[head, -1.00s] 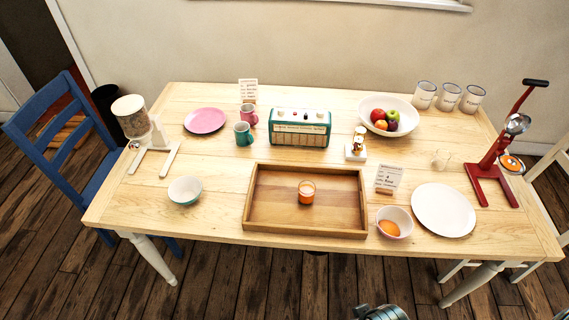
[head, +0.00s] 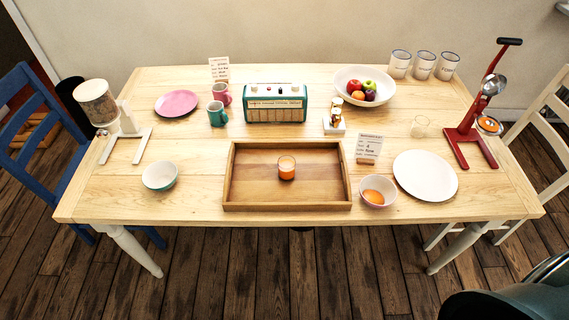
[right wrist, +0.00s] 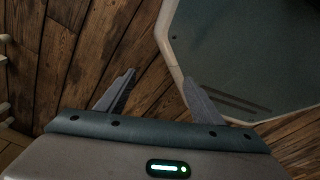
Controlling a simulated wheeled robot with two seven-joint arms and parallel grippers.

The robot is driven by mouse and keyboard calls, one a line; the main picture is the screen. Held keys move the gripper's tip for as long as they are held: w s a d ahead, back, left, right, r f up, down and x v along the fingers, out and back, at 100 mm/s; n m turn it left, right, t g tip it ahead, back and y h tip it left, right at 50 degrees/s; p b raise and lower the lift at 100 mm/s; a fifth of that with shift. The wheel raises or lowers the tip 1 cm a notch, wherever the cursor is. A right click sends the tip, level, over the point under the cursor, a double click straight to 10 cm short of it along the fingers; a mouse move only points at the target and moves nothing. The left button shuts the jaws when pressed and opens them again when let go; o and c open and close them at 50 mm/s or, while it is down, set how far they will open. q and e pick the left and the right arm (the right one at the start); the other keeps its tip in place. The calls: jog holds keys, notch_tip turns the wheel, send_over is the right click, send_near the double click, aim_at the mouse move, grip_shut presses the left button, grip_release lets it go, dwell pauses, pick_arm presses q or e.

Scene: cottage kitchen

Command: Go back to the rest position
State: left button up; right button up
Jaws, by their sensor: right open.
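My right gripper (right wrist: 158,92) shows in the right wrist view with its two fingers spread apart and nothing between them. It is over the dark wooden floor, beside a pale-edged grey-green panel that is probably my own base. In the head view only a dark rounded part of my own body shows at the bottom right corner. My left gripper is in neither view.
The table (head: 215,215) carries a teal radio (head: 275,103), fruit bowl (head: 342,78), white plate (head: 425,175), pink plate (head: 176,103), small bowls, mugs, canisters, a cereal dispenser (head: 96,103) and a red juicer stand (head: 470,140). A blue chair (head: 35,150) and a white chair (head: 548,120) flank it.

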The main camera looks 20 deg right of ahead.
jog(key=s+d+f, duration=0.1)
jog(key=s+f, duration=0.4)
jog(key=s, duration=0.3)
jog(key=shift+s+d+f+g+b, duration=0.15)
jog(key=shift+d+f+g+b, duration=0.2)
jog(key=shift+b, duration=0.1)
dwell(0.4)
